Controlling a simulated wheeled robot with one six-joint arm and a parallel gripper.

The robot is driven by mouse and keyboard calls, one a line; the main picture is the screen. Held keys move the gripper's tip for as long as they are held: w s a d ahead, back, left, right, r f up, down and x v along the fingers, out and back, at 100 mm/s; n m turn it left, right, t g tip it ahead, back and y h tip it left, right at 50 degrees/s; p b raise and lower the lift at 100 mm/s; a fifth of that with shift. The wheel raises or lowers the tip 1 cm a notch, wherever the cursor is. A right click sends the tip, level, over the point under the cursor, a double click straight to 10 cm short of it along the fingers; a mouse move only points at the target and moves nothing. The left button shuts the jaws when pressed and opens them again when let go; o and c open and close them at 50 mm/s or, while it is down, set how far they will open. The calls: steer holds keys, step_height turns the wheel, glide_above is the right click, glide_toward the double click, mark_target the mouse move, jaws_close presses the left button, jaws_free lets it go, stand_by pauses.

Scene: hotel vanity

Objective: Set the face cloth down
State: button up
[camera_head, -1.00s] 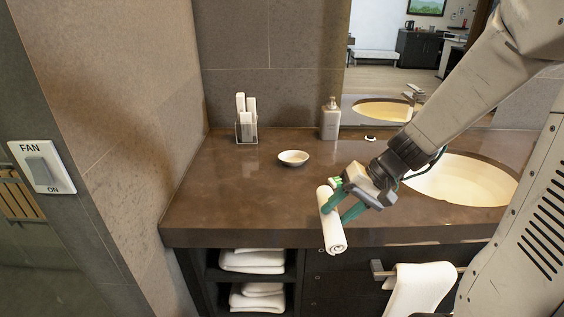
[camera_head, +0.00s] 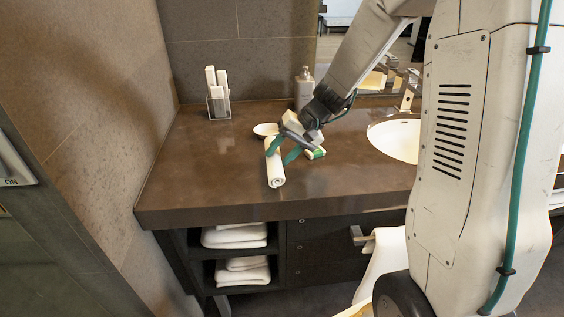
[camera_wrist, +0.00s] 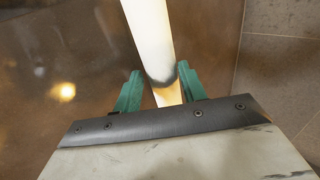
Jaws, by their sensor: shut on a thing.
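The face cloth (camera_head: 275,168) is a white roll. My gripper (camera_head: 279,153) is shut on it, with the green fingers on either side. The roll is over the brown counter, in front of the small white dish, with its near end short of the front edge. I cannot tell whether it touches the counter. In the wrist view the cloth (camera_wrist: 150,38) runs up from between the fingers (camera_wrist: 158,84) as a pale band, and its far end is cut off by the frame.
The counter (camera_head: 215,175) has clear room left of the cloth. The sink (camera_head: 398,138) is at right. Folded towels (camera_head: 235,236) lie below.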

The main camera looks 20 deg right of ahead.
steer(key=shift+f, duration=1.6)
steer(key=shift+f, duration=0.15)
steer(key=o, duration=0.7)
steer(key=shift+r, duration=0.2)
steer(key=v, duration=1.1)
steer(key=s+a+r+n+g+h, duration=0.1)
steer(key=s+a+r, duration=0.25)
steer(key=s, duration=0.25)
steer(key=s+a+r+n+g+h, duration=0.1)
steer(key=s+a+r+h, duration=0.2)
steer(key=s, duration=0.4)
steer(key=s+h, duration=0.1)
steer(key=s, duration=0.3)
steer(key=s+r+n+h, duration=0.1)
steer(key=s, duration=0.4)
steer(key=s+t+h, duration=0.1)
steer(key=s, duration=0.4)
steer(key=shift+d+r+n, duration=0.3)
steer(key=shift+r, duration=0.05)
